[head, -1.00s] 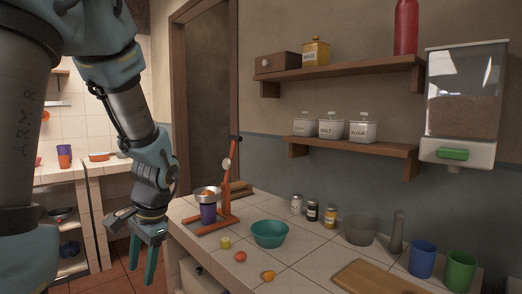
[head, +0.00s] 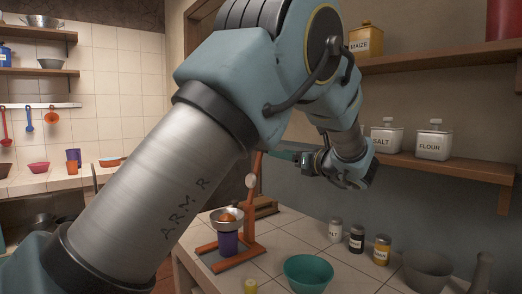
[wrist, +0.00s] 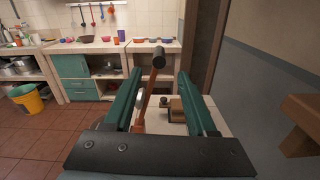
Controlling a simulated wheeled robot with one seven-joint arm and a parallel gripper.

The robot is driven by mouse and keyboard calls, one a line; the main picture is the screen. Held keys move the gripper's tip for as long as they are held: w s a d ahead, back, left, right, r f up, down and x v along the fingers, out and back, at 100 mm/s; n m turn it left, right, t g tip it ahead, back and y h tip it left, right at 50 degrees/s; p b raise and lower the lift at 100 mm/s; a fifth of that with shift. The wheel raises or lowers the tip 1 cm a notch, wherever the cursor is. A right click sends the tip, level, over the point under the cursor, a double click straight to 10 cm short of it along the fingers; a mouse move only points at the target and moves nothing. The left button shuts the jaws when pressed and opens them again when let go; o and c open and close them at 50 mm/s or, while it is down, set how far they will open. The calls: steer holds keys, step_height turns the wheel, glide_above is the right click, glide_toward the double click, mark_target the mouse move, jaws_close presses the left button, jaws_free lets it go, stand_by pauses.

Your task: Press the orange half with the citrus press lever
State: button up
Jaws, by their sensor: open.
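The orange citrus press (head: 248,240) stands on the tiled counter with its lever raised. The orange half (head: 228,217) sits in the metal bowl (head: 219,226) of the press, above a purple cup (head: 228,244). In the wrist view the lever (wrist: 150,92) shows between my gripper's (wrist: 159,74) two teal fingers, its black knob (wrist: 159,58) near the fingertips. My gripper is open. In the head view my gripper (head: 275,154) is level with the lever's top, and my arm hides the knob. I cannot tell whether a finger touches the lever.
A teal bowl (head: 308,272) stands right of the press, with several jars (head: 356,239) behind it. A wooden shelf (head: 450,175) with white canisters (head: 434,142) is on the wall right of my gripper. In the wrist view, a yellow bucket (wrist: 25,99) stands on the floor.

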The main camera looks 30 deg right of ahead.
steer(key=w+p, duration=0.1)
steer(key=w, duration=0.2)
steer(key=w+a+p, duration=0.1)
steer(key=w, duration=0.2)
steer(key=w+a+p, duration=0.1)
steer(key=w, duration=0.2)
steer(key=shift+w, duration=0.4)
steer(key=shift+c, duration=0.2)
jaws_close()
stand_by(0.8)
